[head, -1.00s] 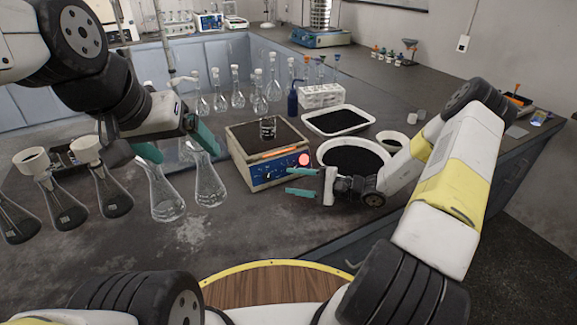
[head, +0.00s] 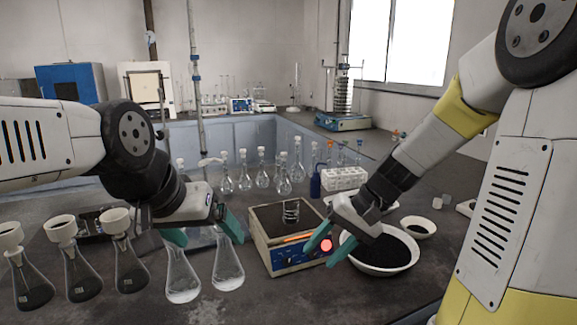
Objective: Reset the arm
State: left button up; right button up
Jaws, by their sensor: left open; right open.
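My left gripper (head: 204,237) has teal fingers, spread and empty, above and behind two clear conical flasks (head: 228,265) at the front of the bench. My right gripper (head: 325,252) also has its teal fingers apart and empty. It hangs in front of the right side of the blue-fronted hotplate (head: 268,255) and over the left rim of a white bowl of black material (head: 400,262). A small glass beaker (head: 291,212) stands on the hotplate. My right arm hides part of the bench behind the bowl.
Several flasks with funnels (head: 72,275) stand at the front left. Stoppered flasks (head: 262,170), a blue bottle (head: 315,184) and a white rack (head: 344,178) stand behind the hotplate. A sieve shaker (head: 343,115) is at the back. The front middle of the bench is bare.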

jog(key=s+d+r+n+t+h, duration=0.1)
jog(key=s+d+r+t+h, duration=0.3)
jog(key=s+r, duration=0.6)
jog(key=shift+d+r+t+h, duration=0.45)
jog(key=shift+d+t, duration=0.45)
jog(key=shift+d, duration=0.3)
